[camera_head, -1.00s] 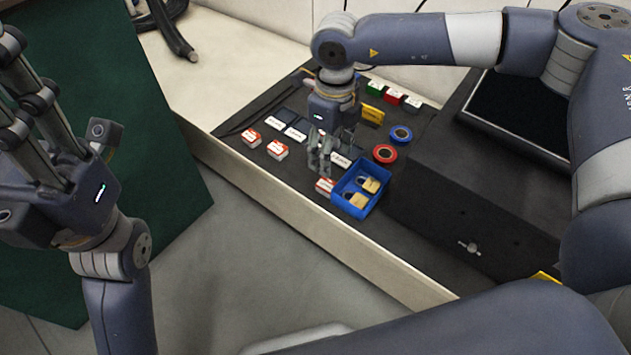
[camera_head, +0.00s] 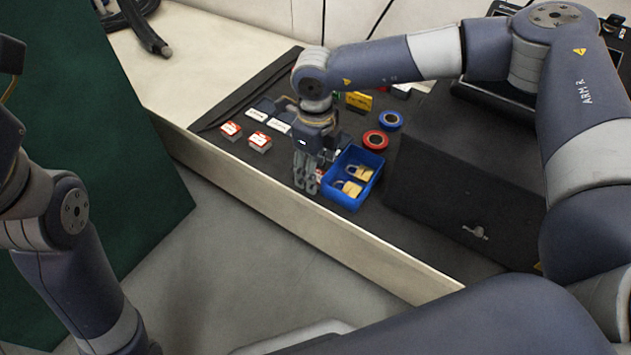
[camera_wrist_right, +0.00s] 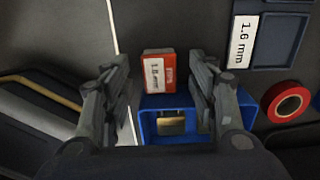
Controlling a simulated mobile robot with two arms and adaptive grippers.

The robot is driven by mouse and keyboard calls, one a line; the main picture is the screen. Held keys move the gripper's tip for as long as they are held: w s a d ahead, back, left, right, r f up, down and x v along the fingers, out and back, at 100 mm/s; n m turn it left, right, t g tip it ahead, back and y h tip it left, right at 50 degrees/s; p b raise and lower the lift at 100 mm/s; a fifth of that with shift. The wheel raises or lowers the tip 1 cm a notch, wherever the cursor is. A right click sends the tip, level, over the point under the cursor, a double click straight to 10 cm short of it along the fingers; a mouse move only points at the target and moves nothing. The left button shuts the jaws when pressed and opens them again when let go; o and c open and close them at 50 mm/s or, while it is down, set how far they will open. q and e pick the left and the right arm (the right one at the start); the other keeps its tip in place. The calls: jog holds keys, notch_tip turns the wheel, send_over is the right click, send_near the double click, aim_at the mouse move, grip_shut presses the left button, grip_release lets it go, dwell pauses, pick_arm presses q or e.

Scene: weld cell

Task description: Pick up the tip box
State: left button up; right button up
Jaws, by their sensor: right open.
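A small red and white tip box (camera_wrist_right: 158,72) with a size label lies between the open fingers of my right gripper (camera_wrist_right: 162,80) in the right wrist view, with gaps on both sides. In the head view, my right gripper (camera_head: 306,184) points down just left of the blue bin and hides most of this box (camera_head: 320,175). Two similar red and white boxes (camera_head: 231,130) (camera_head: 260,141) stand farther left on the dark mat. My left arm is at the left edge, with its fingers out of the picture.
A blue bin (camera_head: 346,200) holding brass padlocks (camera_head: 350,188) stands right beside the box. Red (camera_head: 376,140) and blue (camera_head: 391,121) tape rolls lie behind it. A black case (camera_head: 440,200) is to the right. The bench's pale front edge (camera_head: 300,228) runs close in front.

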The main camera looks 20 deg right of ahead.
jog(key=shift+f, duration=0.3)
jog(key=c, duration=1.2)
jog(key=shift+r, duration=0.15)
